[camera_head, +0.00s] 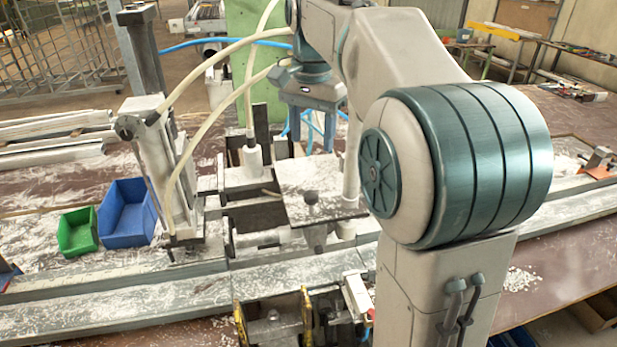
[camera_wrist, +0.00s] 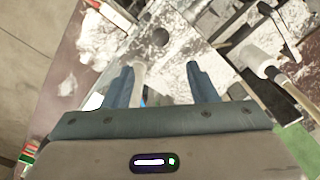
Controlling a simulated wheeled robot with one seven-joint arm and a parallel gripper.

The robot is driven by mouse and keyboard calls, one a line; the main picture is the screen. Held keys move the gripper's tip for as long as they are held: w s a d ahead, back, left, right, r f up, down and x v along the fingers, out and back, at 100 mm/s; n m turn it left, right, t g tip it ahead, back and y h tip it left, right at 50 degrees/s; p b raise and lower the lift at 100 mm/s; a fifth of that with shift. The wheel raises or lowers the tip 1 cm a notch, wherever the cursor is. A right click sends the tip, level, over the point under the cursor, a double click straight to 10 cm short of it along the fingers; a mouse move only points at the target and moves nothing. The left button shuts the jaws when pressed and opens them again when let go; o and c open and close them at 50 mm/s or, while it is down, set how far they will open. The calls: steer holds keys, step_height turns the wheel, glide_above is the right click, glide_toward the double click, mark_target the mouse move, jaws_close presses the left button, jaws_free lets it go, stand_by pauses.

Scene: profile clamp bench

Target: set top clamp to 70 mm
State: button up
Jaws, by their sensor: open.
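A machine with a steel plate (camera_head: 318,185) stands at the middle of the bench. A white upright cylinder (camera_head: 252,158) with a hose is left of the plate, and a pale post (camera_head: 351,185) stands at its right; neither carries a label that I can read, so I cannot tell which part is the top clamp. My gripper (camera_head: 310,130) is open above and behind the plate. In the wrist view, a pale post (camera_wrist: 138,82) shows beside the left finger of my gripper (camera_wrist: 164,72), and the cylinder (camera_wrist: 256,60) is to the right. I cannot tell whether anything touches.
A tall column with hoses (camera_head: 160,165) stands left of the machine. A blue bin (camera_head: 127,213) and a green bin (camera_head: 77,232) are further left. A long metal rail (camera_head: 110,290) crosses the front. Yellow-edged parts (camera_head: 306,315) stand at the front. White chips cover the bench.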

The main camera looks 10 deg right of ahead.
mark_target(311, 191)
step_height(311, 191, down, 14)
steer(key=shift+w+r+p, duration=0.1)
steer(key=shift+r+p, duration=0.15)
steer(key=shift+p, duration=0.25)
